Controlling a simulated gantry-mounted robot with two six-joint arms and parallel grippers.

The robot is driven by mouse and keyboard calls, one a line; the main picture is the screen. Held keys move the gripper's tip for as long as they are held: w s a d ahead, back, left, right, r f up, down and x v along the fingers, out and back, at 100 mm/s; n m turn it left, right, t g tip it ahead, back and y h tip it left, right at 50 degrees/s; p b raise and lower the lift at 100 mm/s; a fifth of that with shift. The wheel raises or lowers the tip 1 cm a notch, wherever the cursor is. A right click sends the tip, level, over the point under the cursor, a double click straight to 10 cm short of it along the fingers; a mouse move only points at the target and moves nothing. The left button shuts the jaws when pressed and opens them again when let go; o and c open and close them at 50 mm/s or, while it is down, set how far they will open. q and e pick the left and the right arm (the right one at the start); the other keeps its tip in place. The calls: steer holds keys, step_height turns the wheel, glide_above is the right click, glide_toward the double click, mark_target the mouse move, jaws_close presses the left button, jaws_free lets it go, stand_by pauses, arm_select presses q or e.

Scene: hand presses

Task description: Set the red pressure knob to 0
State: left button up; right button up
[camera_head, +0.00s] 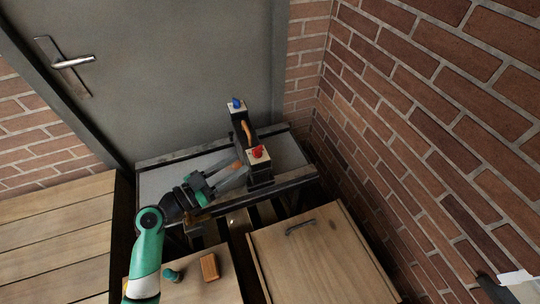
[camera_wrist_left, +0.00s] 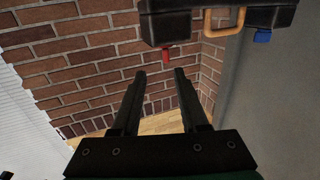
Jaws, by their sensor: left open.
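The red pressure knob (camera_head: 257,152) sits on the near block of the dark hand press (camera_head: 261,173) on a narrow bench. It also shows in the left wrist view (camera_wrist_left: 166,54), on the press at the top of the picture. My left gripper (camera_head: 242,172) is open and empty, its fingers pointing at the near block. In the left wrist view its two fingers (camera_wrist_left: 160,74) are apart, with the knob just beyond their tips and between their lines. They look apart from the knob. The knob's marks are too small to read. My right gripper is not in view.
A blue knob (camera_head: 236,103) is on the press's far block, and an orange handle (camera_head: 246,131) lies between the blocks. The bench (camera_head: 160,185) is bare at left. A brick wall (camera_head: 400,120) rises close on the right. A wooden cabinet (camera_head: 320,262) stands in front.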

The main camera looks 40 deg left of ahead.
mark_target(262, 147)
arm_select(q)
steer(key=w, duration=0.4)
steer(key=w+b, duration=0.1)
steer(key=w, duration=0.2)
steer(key=w+d+b, duration=0.1)
steer(key=w, duration=0.3)
steer(key=shift+w+f, duration=0.3)
steer(key=shift+f, duration=0.1)
jaws_close()
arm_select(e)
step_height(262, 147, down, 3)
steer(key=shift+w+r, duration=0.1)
